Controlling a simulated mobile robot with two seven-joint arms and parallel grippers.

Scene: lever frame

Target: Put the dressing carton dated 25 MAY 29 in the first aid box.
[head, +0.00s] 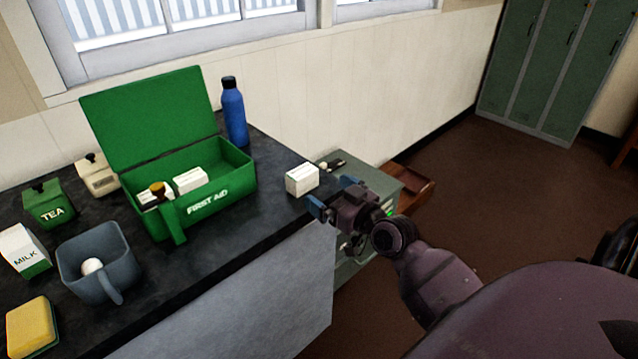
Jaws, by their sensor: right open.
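A white carton (302,179) stands on the dark counter near its right end. Its printing is too small to read, so I cannot tell its date. The green first aid box (236,187) stands open on the counter, lid raised at the back. Inside it are a white carton (190,179) and other small white items. A brown-capped bottle (158,190) shows at its front left. My right gripper (331,194) is open and empty, just right of the loose carton, its blue fingertips close to it; I cannot tell whether they touch. My left gripper is not in view.
A blue bottle (233,112) stands behind the box. To its left are a green tea tin (50,207), a milk carton (24,250), a grey mug (92,265) and a yellow sponge (30,325). A green cabinet (372,180) stands beyond the counter's right end.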

